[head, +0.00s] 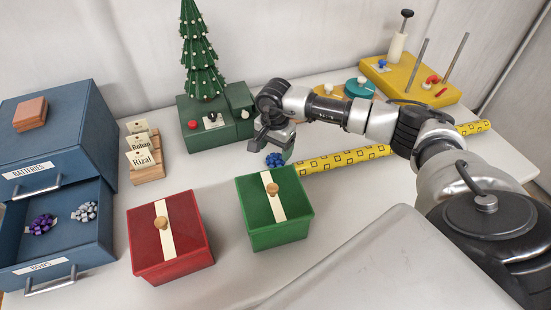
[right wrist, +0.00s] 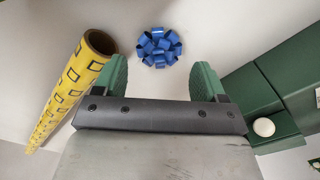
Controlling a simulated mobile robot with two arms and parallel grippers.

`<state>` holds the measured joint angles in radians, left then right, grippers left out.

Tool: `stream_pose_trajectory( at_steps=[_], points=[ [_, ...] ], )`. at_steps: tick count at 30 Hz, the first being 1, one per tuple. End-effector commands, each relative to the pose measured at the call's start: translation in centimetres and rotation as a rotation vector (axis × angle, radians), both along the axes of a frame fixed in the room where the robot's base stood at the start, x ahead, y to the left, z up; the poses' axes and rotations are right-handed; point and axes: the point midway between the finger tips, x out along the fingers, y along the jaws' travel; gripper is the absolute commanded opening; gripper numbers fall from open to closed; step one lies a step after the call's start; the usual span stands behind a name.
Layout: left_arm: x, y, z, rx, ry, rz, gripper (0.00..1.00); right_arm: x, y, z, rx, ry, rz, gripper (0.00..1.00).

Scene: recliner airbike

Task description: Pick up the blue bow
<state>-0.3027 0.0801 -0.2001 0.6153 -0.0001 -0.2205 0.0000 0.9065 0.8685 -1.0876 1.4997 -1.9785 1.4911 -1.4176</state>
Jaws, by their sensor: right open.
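The blue bow (head: 274,160) lies on the white table behind the green gift box, at the left end of the yellow paper roll. It also shows in the right wrist view (right wrist: 159,47), ahead of the fingers and in line with the gap between them. My right gripper (head: 277,142) hangs just above the bow in the head view. Its green-padded fingers (right wrist: 160,78) are apart with nothing between them. My left gripper is in neither view.
The yellow patterned roll (head: 342,158) lies close beside the bow. The green tree base (head: 205,125) stands behind left, also in the wrist view (right wrist: 290,90). A green box (head: 285,235) and a red box (head: 170,262) stand in front. A blue drawer (head: 15,250) holds other bows.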

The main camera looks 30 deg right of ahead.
Motion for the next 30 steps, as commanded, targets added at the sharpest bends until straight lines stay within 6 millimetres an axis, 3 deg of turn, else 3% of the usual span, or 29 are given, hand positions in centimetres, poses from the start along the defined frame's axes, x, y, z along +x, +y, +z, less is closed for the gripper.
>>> stream_pose_trajectory(
  at_steps=[7, 16, 24, 30],
  points=[
    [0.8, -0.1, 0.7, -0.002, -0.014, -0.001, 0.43, -0.1, 0.0, -3.7, 0.002, 0.004, 0.000, 0.71],
    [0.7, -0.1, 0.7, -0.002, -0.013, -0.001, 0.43, -0.1, -0.1, -4.4, 0.001, 0.002, 0.000, 0.71],
    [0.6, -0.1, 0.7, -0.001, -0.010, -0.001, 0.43, -0.1, -0.1, -4.4, 0.001, 0.002, 0.000, 0.36],
    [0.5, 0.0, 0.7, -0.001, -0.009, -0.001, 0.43, -0.1, -0.1, -4.3, 0.002, 0.001, 0.000, 0.35]
  ],
)
